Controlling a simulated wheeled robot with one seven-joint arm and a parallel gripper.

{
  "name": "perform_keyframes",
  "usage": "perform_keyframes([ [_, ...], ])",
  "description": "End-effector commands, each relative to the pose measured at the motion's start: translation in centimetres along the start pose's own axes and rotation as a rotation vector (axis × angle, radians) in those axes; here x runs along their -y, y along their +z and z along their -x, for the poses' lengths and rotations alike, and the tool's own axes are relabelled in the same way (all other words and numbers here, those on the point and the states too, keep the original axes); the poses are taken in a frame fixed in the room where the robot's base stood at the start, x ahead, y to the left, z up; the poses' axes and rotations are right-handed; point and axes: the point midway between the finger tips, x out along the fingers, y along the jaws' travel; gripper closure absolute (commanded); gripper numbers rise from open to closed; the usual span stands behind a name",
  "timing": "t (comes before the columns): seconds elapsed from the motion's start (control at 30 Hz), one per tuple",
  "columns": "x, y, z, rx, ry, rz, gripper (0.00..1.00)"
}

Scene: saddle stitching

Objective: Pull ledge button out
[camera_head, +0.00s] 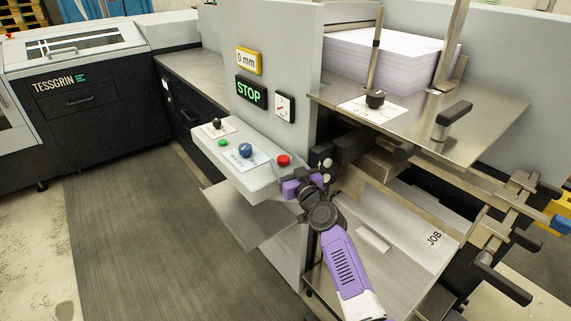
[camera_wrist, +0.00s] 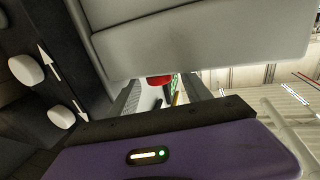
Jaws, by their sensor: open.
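The grey ledge (camera_head: 228,156) juts from the machine front and carries a red button (camera_head: 283,160) near its right end. A blue button (camera_head: 245,150), a green button (camera_head: 222,142) and a black knob (camera_head: 216,123) are also on it. My gripper (camera_head: 303,182) is at the ledge's right end, just right of and below the red button. In the wrist view my gripper (camera_wrist: 163,92) is open, with the red button (camera_wrist: 158,80) showing between the fingers, beyond the ledge edge (camera_wrist: 200,45). Nothing is held. Contact with the button cannot be told.
Two white knobs (camera_head: 327,163) on a dark block stand close to my gripper; they also show in the wrist view (camera_wrist: 27,70). A metal table (camera_head: 470,125) with a paper stack (camera_head: 385,58) is above right. A tray marked JOB (camera_head: 410,230) lies below. Floor at left is clear.

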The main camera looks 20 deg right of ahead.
Motion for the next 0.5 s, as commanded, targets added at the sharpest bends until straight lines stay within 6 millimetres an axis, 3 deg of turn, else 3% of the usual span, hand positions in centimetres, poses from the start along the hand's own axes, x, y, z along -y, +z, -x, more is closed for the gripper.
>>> perform_keyframes([
  [0.4, -0.08, -0.03, -0.89, 0.000, 0.002, 0.000, 0.43],
  [0.5, -0.07, -0.03, -0.88, 0.000, 0.002, 0.000, 0.61],
])
